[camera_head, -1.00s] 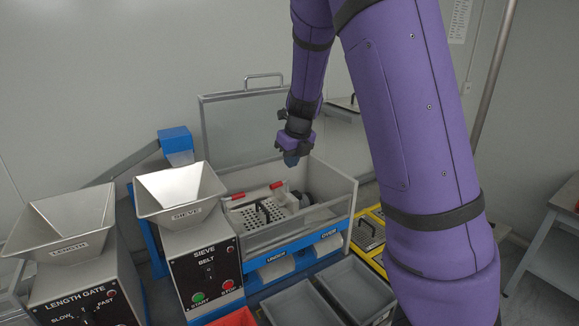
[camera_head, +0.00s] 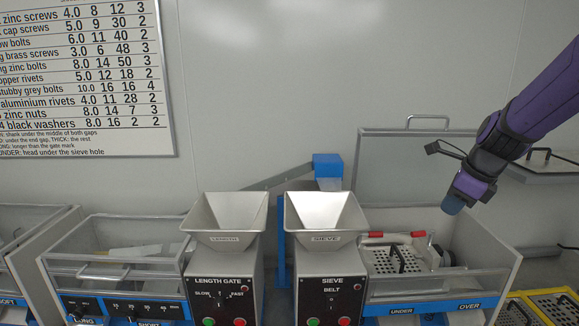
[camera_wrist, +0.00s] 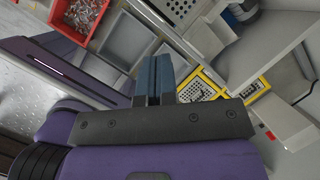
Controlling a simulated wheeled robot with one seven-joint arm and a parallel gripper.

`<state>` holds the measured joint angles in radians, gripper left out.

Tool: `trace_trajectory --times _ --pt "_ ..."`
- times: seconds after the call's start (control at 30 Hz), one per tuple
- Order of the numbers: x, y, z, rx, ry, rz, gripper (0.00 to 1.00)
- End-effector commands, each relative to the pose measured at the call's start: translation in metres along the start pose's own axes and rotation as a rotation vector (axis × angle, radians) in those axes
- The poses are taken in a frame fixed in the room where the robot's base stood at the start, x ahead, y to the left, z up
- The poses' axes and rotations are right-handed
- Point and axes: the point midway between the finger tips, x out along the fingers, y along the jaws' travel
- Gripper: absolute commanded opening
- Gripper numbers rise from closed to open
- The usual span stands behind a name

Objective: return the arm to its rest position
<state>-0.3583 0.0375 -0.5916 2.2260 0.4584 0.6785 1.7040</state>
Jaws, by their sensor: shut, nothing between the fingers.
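My arm (camera_head: 540,95) is purple with black bands and reaches in from the right in the head view. My gripper (camera_head: 452,206) hangs at its end, in front of the raised clear lid (camera_head: 400,165) and above the right part of the sieve machine's box. In the wrist view my gripper (camera_wrist: 153,80) shows two blue-grey fingers side by side, closed together with nothing between them.
The sieve machine (camera_head: 330,290) with its hopper (camera_head: 325,215) stands left of my gripper. The length gate (camera_head: 222,285) is further left. A yellow-edged rack (camera_head: 540,300) is at lower right. A red bin (camera_wrist: 62,30) holds small metal parts. A wall chart (camera_head: 80,80) hangs upper left.

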Motion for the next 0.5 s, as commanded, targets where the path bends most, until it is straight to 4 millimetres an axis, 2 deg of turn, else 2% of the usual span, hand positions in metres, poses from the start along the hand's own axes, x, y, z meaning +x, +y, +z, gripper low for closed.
trace_trajectory --times 0.03,0.1,0.5 --pt "-0.014 0.011 0.0 -0.111 -0.021 0.002 0.0" --pt "-0.029 0.027 -0.002 -0.28 -0.038 0.006 0.0" --pt "-0.108 0.119 -0.023 -1.267 -0.03 -0.065 0.0"
